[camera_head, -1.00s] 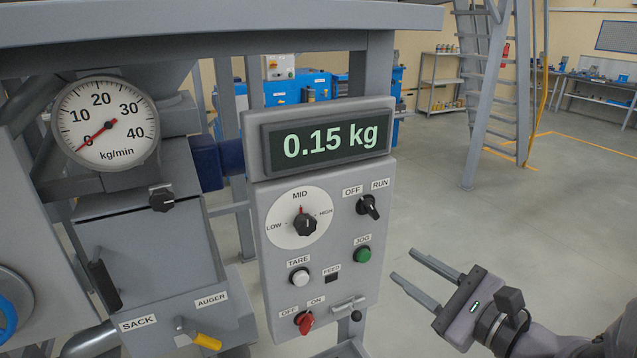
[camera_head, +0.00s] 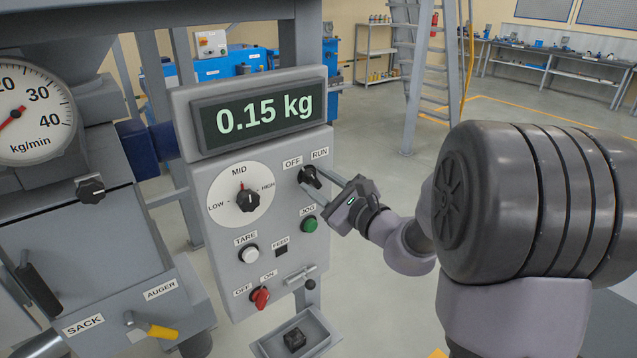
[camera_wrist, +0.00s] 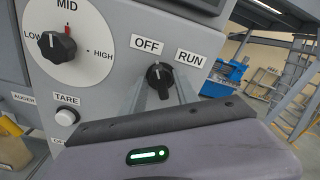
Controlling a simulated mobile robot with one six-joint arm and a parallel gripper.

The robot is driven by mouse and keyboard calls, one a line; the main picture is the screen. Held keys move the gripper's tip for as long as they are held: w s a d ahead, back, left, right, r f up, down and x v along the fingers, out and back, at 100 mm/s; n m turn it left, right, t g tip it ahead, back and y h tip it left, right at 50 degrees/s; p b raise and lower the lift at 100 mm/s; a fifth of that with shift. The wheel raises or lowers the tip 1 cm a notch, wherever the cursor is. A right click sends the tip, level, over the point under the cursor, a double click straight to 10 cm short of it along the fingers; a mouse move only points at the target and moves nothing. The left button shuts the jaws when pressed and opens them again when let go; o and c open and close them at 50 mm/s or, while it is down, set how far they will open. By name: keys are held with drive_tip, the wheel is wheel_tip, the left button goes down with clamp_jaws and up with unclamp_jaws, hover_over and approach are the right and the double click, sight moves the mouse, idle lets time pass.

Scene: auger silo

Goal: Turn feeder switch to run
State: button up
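The feeder switch (camera_head: 310,176) is a black knob on the grey control panel, under the OFF and RUN labels. In the wrist view the knob (camera_wrist: 159,76) has its pale mark pointing up toward the OFF label (camera_wrist: 147,46), with the RUN label (camera_wrist: 190,58) to the right. My gripper (camera_head: 319,181) reaches the panel from the right with its fingers at the knob. In the wrist view my gripper (camera_wrist: 162,88) has one finger on each side of the knob, with a visible gap, so it looks open. The fingertips are partly hidden.
The panel holds a 0.15 kg display (camera_head: 258,115), a LOW-MID-HIGH dial (camera_head: 247,200), a green JOG button (camera_head: 309,224), a white TARE button (camera_head: 249,253) and a red OFF-ON knob (camera_head: 260,297). A tray (camera_head: 322,345) sits below. A ladder (camera_head: 415,80) stands behind on open floor.

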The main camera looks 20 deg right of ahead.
clamp_jaws()
